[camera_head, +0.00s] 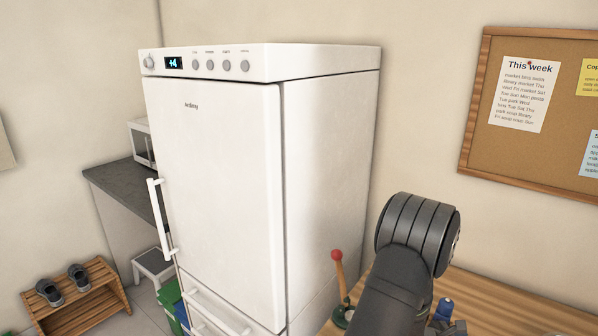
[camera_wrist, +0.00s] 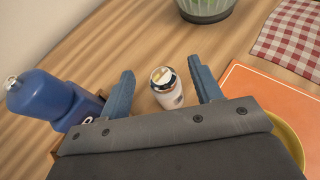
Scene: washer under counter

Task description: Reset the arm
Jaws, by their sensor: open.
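My gripper (camera_wrist: 163,90) shows in the wrist view with its two blue-grey fingers spread apart. A small white can or jar (camera_wrist: 167,88) with a dark rim stands on the wooden surface, seen between the fingers; I cannot tell how far below them it is. Nothing is visibly held. In the head view my dark arm (camera_head: 400,270) rises at the lower right, over a wooden top. My gripper is outside the head view.
A white fridge (camera_head: 225,190) with a shut door stands left of my arm. A red-knobbed stick (camera_head: 339,275) is close to the arm.

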